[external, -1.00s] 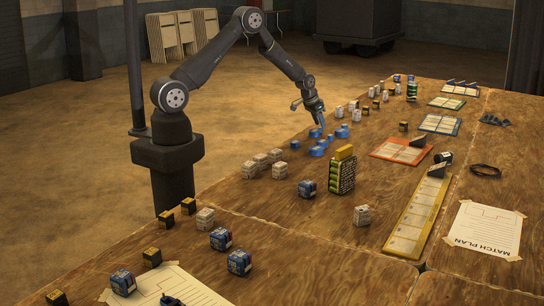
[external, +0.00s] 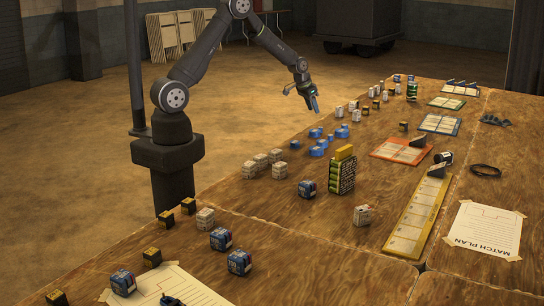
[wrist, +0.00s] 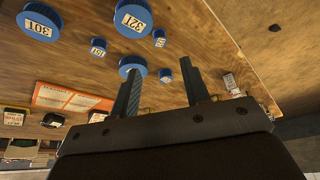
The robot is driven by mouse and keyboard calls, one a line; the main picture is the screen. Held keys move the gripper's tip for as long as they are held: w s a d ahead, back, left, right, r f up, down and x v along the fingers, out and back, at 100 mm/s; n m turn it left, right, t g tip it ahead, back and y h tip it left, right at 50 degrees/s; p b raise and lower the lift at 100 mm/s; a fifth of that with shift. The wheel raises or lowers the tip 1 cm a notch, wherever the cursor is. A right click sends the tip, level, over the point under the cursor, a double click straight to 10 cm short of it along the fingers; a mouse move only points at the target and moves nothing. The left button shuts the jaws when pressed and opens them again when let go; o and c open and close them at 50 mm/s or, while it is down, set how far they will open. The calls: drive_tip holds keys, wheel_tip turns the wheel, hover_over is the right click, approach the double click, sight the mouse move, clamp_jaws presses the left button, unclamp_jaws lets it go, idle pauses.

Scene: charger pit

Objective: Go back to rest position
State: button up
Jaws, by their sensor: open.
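My gripper (external: 313,103) is raised above the far left edge of the table, over the group of blue spools (external: 318,151). In the wrist view my gripper (wrist: 163,82) has its two fingers apart with nothing between them. Several blue spools with white number labels lie on the wood below, among them one marked 321 (wrist: 133,18) and one marked 301 (wrist: 38,22). A blue spool (wrist: 133,67) partly shows behind the left finger. The gap between my fingers and the table is clear in the external view.
Small white boxes (external: 249,169) and blue boxes (external: 239,262) stand nearer. Orange (external: 398,150) and yellow trays (external: 417,220) lie farther right. The space around my raised gripper is free.

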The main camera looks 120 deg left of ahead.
sight(319, 128)
drive_tip(key=x, duration=0.9)
drive_tip(key=shift+w+a+f, duration=0.1)
drive_tip(key=shift+a+f, duration=0.05)
drive_tip(key=shift+f, duration=0.2)
wheel_tip(319, 128, up, 4)
drive_tip(key=shift+r, duration=0.2)
drive_tip(key=w+d+r, duration=0.6)
drive_tip(key=d+r, duration=0.1)
drive_tip(key=d, duration=0.3)
wheel_tip(319, 128, up, 11)
drive_tip(key=w, duration=0.1)
drive_tip(key=w+d+m, duration=0.2)
drive_tip(key=w+d, duration=0.8)
drive_tip(key=w, duration=0.1)
drive_tip(key=shift+d+f+t, duration=0.2)
drive_tip(key=shift+d+t, duration=0.05)
drive_tip(key=shift+t, duration=0.15)
